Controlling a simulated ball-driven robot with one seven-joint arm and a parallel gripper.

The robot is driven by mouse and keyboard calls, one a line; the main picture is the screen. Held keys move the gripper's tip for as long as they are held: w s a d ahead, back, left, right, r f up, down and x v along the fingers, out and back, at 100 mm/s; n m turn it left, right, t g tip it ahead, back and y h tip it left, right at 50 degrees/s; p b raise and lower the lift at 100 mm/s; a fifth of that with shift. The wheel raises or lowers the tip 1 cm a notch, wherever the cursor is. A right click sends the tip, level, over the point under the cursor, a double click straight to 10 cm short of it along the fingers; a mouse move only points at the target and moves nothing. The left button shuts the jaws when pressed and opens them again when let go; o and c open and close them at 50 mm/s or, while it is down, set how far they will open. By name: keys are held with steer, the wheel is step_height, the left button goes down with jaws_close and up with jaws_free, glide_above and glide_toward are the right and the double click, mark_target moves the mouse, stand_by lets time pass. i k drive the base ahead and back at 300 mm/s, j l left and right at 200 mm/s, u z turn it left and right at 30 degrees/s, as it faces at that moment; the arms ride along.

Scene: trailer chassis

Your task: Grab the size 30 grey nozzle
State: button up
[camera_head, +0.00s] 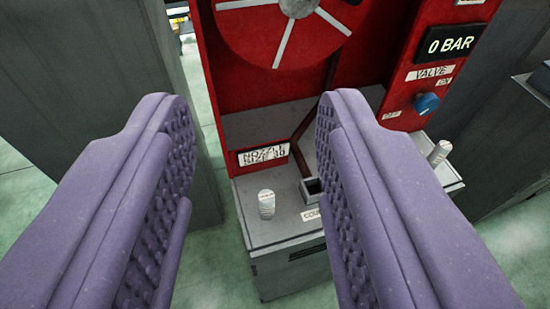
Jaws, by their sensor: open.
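My gripper (248,110) is open and empty. Its two purple, studded fingers reach in from the lower left and lower right. A small light-grey nozzle (266,204) stands upright on the grey ledge (283,228) of a red station. It shows in the gap between the fingers, beyond them and apart from both. A second pale nozzle (439,153) stands on the ledge's right side, outside the right finger. A white label (264,155) behind the first nozzle seems to read "NOZZLE SIZE 30". The marks on the nozzles themselves are too small to read.
A dark square socket (312,187) sits right of the first nozzle, with a partly hidden label in front. The red panel (235,85) holds a reel, a "0 BAR" display (450,44) and a blue valve knob (427,103). Grey cabinets flank the station.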

mark_target(443, 147)
steer(key=z, duration=0.7)
